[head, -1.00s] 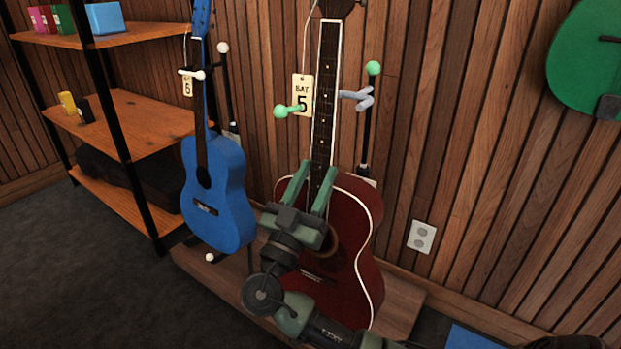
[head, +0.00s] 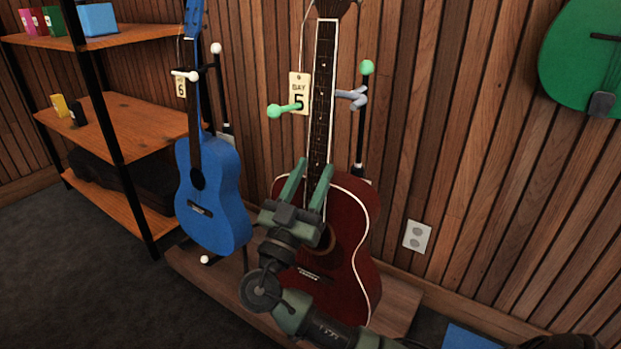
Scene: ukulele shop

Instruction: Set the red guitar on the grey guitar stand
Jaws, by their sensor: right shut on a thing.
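The dark red guitar (head: 345,275) stands nearly upright, its neck (head: 322,110) up against the slatted wall. My right gripper (head: 314,170) is shut on the guitar where the neck meets the body, and its wrist covers part of the body. The guitar stand shows behind the guitar: a black post (head: 362,140) with a green ball on top, a grey prong (head: 352,97) right of the neck and a green-tipped prong left of it. The neck passes between these prongs. The stand's foot and the guitar's bottom contact are hidden. My left gripper is out of view.
A blue guitar (head: 212,190) hangs on a neighbouring stand close to the left. A tag (head: 299,93) reading "BAY 5" hangs beside the red guitar's neck. A low wooden platform (head: 395,305) lies below. Shelves (head: 105,120) stand at the left, and a green guitar hangs at the upper right.

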